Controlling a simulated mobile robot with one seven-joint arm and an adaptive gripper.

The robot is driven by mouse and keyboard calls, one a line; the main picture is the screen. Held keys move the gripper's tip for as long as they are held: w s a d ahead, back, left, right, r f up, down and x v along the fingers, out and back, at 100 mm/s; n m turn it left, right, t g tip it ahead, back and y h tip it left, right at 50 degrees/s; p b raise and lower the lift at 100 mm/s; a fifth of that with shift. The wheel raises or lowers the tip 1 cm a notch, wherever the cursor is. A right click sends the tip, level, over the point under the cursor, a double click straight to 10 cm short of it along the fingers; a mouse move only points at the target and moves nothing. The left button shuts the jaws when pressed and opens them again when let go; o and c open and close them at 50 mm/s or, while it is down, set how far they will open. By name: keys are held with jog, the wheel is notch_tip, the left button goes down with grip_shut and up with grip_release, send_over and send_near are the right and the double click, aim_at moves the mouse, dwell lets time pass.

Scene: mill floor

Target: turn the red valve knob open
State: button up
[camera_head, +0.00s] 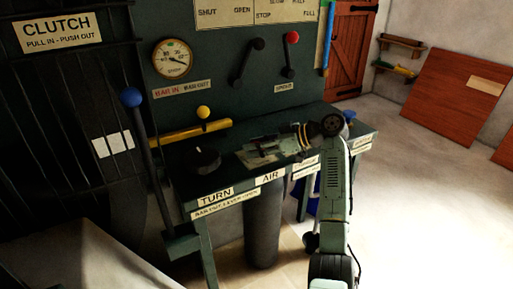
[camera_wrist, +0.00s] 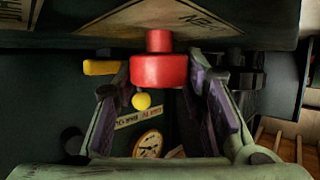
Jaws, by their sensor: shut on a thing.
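The red valve knob (camera_wrist: 158,71) shows in the wrist view as a short thick cylinder on a narrower red stem, set against the bench (camera_wrist: 55,38). My gripper (camera_head: 262,150) is over the bench top in the head view, reaching in from the right. In the wrist view its two fingers stand on the left and right sides of the knob, shut on it. In the head view the knob is hidden by my gripper. How far the knob is turned cannot be told.
On the bench stand a dark round knob (camera_head: 203,160) and a yellow bar (camera_head: 190,132) with a yellow ball. Behind are a gauge (camera_head: 172,59), a black-knobbed lever (camera_head: 248,62) and a red-knobbed lever (camera_head: 291,56). A blue-knobbed lever (camera_head: 145,140) rises at left. The floor at right is clear.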

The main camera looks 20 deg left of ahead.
jog(key=shift+f, duration=0.1)
dwell(0.3)
jog(key=o, duration=1.2)
jog(key=shift+c, duration=0.2)
jog(key=v, duration=1.2)
jog(key=shift+w, duration=0.1)
